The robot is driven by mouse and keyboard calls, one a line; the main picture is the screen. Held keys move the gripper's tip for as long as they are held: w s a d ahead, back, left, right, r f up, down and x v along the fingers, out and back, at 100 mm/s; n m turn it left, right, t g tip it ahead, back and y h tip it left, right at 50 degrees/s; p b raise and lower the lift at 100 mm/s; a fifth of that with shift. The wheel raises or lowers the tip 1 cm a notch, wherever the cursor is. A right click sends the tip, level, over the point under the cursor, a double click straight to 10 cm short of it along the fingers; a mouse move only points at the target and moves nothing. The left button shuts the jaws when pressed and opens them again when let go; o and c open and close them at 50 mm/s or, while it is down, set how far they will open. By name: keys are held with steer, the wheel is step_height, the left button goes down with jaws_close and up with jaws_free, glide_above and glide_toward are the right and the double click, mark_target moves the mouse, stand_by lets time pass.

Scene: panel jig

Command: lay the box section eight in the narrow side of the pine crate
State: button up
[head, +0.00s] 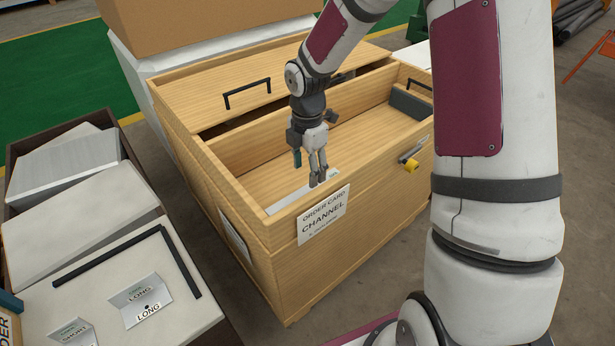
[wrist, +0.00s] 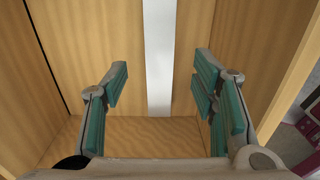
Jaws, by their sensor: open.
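The pine crate (head: 290,270) stands in the middle of the head view, with a divider between its open front compartment and a back part partly covered by a wooden lid (head: 225,95). A pale straight strip (head: 287,199) lies low in the front compartment, at its left end; I cannot tell if it is box section eight. It also shows in the wrist view (wrist: 159,50), running between my fingers. My gripper (head: 317,182) points down into the front compartment, near the strip. In the wrist view its fingers (wrist: 161,82) are apart, with nothing clamped between them.
An order card (head: 323,217) reading CHANNEL is on the crate's front. A dark grey block (head: 411,105) sits at the compartment's right end. A yellow knob (head: 411,164) is on the near wall.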

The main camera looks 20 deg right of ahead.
steer(key=s+r+m+h+p, duration=0.1)
steer(key=s+r+m+h, duration=0.1)
steer(key=s+r+m, duration=1.3)
steer(key=s+a+r+m+y, duration=0.1)
steer(key=s+r+m, duration=0.2)
steer(key=s, duration=0.7)
steer(key=s+r+m+y, duration=0.1)
steer(key=s+r+m, duration=0.2)
steer(key=s, duration=0.7)
step_height(320, 180, up, 2)
steer(key=shift+s+a+r+m+t, duration=0.1)
steer(key=shift+s+a+m+t, duration=0.2)
steer(key=shift+s+a, duration=0.1)
step_height(320, 180, up, 25)
steer(key=t+p, duration=0.3)
steer(key=p, duration=2)
steer(key=shift+t, duration=0.3)
